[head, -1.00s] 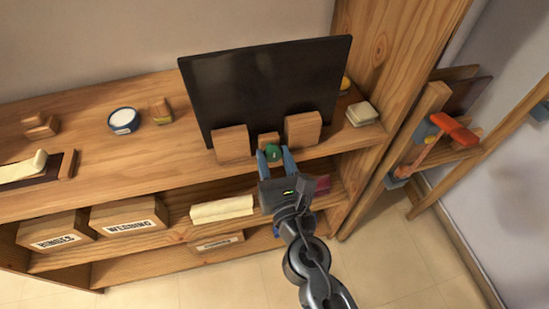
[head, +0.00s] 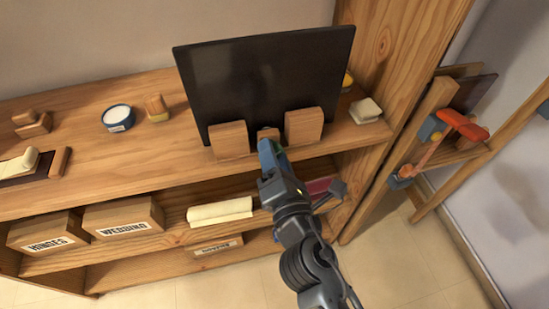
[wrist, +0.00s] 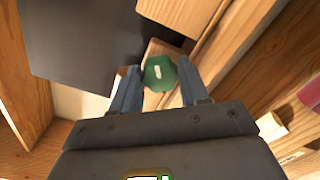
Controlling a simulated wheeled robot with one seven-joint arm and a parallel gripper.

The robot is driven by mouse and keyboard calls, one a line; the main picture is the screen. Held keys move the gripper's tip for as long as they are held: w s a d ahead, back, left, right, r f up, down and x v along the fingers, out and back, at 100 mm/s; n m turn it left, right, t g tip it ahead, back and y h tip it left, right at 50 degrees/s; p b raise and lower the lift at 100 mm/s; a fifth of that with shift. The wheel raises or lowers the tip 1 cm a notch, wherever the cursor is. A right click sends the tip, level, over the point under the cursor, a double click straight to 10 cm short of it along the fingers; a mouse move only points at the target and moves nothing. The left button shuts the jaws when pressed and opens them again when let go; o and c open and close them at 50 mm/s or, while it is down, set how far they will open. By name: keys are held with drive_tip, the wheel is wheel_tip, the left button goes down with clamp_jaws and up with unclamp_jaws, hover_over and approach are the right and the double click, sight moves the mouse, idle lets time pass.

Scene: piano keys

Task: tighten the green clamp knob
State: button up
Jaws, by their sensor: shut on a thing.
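The green clamp knob (wrist: 159,73) has a pale mark on its face and sits on a small wooden block between the two fingers in the wrist view. My gripper (wrist: 158,88) is shut on the knob, with one blue finger on each side. In the head view my gripper (head: 270,150) is at the front edge of the bench, and its fingers hide most of the knob. The small wooden block (head: 267,134) stands between two larger wooden blocks, left (head: 229,138) and right (head: 304,126), in front of a dark upright panel (head: 265,80).
The bench top (head: 80,165) holds a blue-rimmed tin (head: 118,118) and a pale block (head: 366,110). A red-handled tool (head: 463,125) hangs at right.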

drive_tip(key=shift+f+m+b, duration=0.2)
drive_tip(key=shift+m+b, duration=4.3)
drive_tip(key=shift+m, duration=3.8)
drive_tip(key=o, duration=1)
drive_tip(key=shift+r, duration=0.1)
drive_tip(key=shift+o, duration=0.2)
drive_tip(key=v, duration=0.8)
drive_tip(key=shift+b, duration=0.3)
drive_tip(key=shift+w+r, duration=0.1)
drive_tip(key=shift+r, duration=0.05)
